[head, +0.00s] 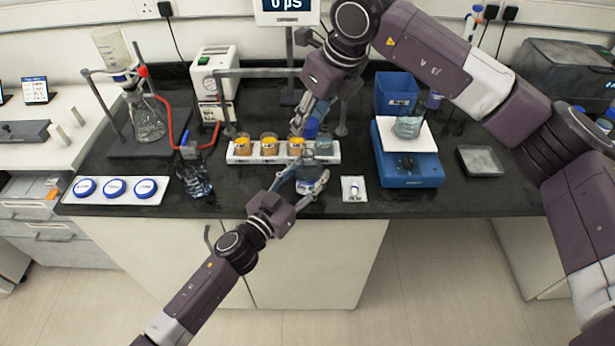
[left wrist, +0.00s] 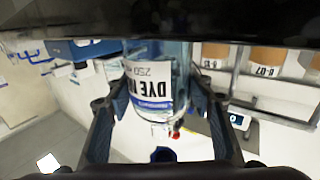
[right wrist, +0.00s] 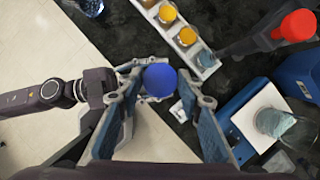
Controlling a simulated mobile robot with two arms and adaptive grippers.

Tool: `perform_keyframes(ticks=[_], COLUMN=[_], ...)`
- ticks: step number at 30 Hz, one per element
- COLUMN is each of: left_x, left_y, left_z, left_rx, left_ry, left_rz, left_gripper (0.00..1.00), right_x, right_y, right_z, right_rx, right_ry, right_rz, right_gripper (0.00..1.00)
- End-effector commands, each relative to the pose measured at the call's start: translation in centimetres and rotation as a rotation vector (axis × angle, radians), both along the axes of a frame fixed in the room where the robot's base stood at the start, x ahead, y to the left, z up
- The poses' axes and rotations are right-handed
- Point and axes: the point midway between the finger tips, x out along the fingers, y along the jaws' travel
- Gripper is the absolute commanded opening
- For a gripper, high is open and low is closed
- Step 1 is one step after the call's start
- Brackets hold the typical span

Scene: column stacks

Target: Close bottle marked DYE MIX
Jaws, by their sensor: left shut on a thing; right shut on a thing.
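The bottle marked DYE MIX (left wrist: 150,85), clear with a white label, shows upside down in the left wrist view. In the head view it is at the bench's front edge (head: 309,174). My left gripper (head: 308,186) is shut around its body from the front. My right gripper (right wrist: 160,92) is shut on a round blue cap (right wrist: 160,80), seen from above in the right wrist view. In the head view the cap (head: 312,128) appears above the bottle, and the right gripper reaches down from behind. Whether the cap is exactly over the mouth is unclear.
A white rack (head: 233,155) with several jars stands just behind the bottle.

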Motion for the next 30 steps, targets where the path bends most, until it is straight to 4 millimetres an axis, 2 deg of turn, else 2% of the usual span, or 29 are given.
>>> perform_keyframes(ticks=[1,4,8,18,30], left_x=[0.0,0.0,0.0,0.0,0.0], left_y=[0.0,0.0,0.0,0.0,0.0], left_z=[0.0,0.0,0.0,0.0,0.0], left_rx=[0.0,0.0,0.001,0.001,0.001], left_ry=[0.0,0.0,0.001,0.001,0.001], left_rz=[0.0,0.0,0.0,0.0,0.0], left_gripper=[0.16,0.05,0.05,0.05,0.05], right_x=[0.0,0.0,0.0,-0.1,0.0], right_y=[0.0,0.0,0.0,0.0,0.0], right_z=[0.0,0.0,-0.3,-4.7,-4.9], right_rx=[0.0,0.0,-0.001,0.005,0.007], right_ry=[0.0,0.0,0.001,-0.003,-0.007], right_rz=[0.0,0.0,0.0,-0.001,0.0], right_gripper=[0.23,0.23,0.23,0.23,0.23])
